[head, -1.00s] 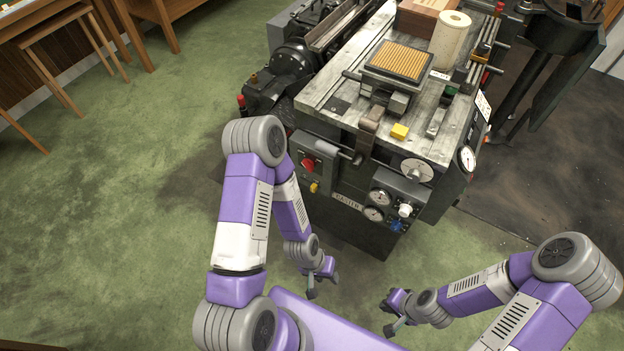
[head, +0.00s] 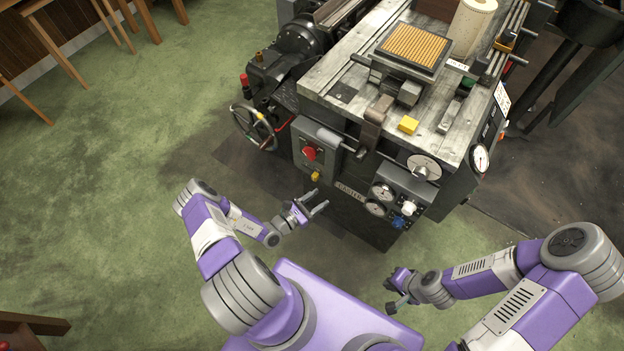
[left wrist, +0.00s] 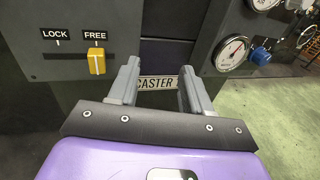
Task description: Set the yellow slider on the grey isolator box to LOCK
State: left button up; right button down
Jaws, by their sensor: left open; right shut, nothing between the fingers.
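The grey isolator box (head: 314,156) is on the front of the caster, with a red knob (head: 309,154) on its face. The yellow slider (left wrist: 96,61) sits at the FREE label, at the right end of its slot; the LOCK label (left wrist: 55,34) is to its left. The slider also shows low on the box in the head view (head: 316,175). My left gripper (head: 321,199) is open and empty, just below and in front of the box. In the left wrist view its fingers (left wrist: 158,82) are right of the slider, apart from it. My right gripper (head: 391,297) is shut and empty, low at the right.
Right of the box, a gauge panel (head: 412,186) carries dials, a white knob and a blue knob (head: 399,222). A handwheel (head: 254,128) stands out left of the box. A lever (head: 374,124) hangs over the table's front edge.

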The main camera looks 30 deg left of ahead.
aim_at(313, 177)
pick_arm(q)
jog(key=a+f+n+t+y, duration=0.2)
jog(key=a+n+y, duration=0.1)
jog(key=a+y, duration=0.3)
jog(key=shift+h, duration=0.4)
jog(key=w, duration=0.2)
jog(key=w+b, duration=0.1)
jog(key=w, duration=0.2)
jog(key=w+b, duration=0.1)
jog(key=w, duration=0.1)
jog(key=shift+w+r, duration=0.2)
jog(key=shift+r, duration=0.1)
jog(key=shift+c, duration=0.3)
grip_shut()
